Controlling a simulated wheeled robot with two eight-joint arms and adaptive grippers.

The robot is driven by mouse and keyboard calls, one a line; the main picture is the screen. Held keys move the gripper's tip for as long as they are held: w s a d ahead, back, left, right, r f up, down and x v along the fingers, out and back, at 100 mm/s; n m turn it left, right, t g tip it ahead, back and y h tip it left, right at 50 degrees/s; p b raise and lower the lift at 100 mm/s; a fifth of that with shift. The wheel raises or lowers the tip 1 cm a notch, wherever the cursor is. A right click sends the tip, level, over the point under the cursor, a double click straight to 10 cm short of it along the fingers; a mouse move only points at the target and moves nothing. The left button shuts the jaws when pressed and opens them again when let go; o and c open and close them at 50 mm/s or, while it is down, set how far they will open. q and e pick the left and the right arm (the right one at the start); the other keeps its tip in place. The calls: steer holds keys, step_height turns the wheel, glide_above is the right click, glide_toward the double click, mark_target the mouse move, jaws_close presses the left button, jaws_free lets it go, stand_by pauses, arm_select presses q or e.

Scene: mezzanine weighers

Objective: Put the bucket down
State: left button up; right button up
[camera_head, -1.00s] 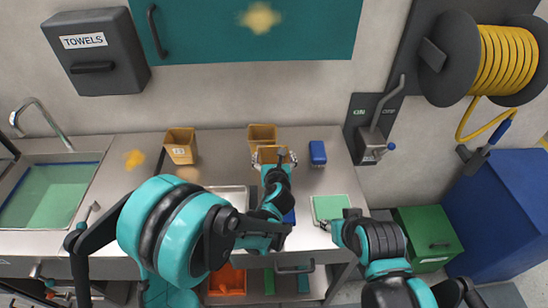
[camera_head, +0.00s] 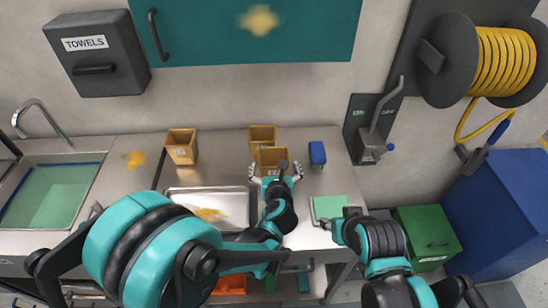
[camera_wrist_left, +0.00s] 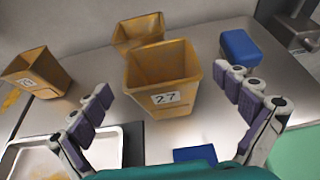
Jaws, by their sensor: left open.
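A tan bucket (camera_head: 272,157) with a label reading 27 stands upright on the steel counter. In the left wrist view the bucket (camera_wrist_left: 165,80) sits ahead of my left gripper (camera_wrist_left: 163,92), which is open with a finger on each side. Gaps show between both fingers and the bucket's walls. In the head view my left gripper (camera_head: 276,173) is at the near side of the bucket and hides its lower part.
Two other tan buckets stand behind (camera_head: 262,133) and to the left (camera_head: 181,147). A blue block (camera_head: 317,153) is at the right. A metal tray (camera_head: 175,194), a green pad (camera_head: 328,207) and a sink (camera_head: 50,195) are also there. Bare counter lies left of the tray.

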arm_select(q)
steer(key=v, duration=0.6)
steer(key=s+a+r+n+g+y, duration=0.1)
steer(key=s+a+n+g, duration=0.15)
steer(key=a+n, duration=0.7)
steer(key=s+a+r+n+g+y, duration=0.1)
steer(key=s+a+n+g, duration=0.15)
steer(key=a+n, duration=0.65)
steer(key=s+a+n+g+h, duration=0.1)
steer(key=s+a+n+h, duration=0.1)
steer(key=s+n, duration=0.9)
steer(key=a+n, duration=0.1)
steer(key=n, duration=0.5)
steer(key=shift+s+r+g+p, duration=0.2)
steer(key=shift+s+g+p, duration=0.1)
steer(key=shift+p, duration=0.1)
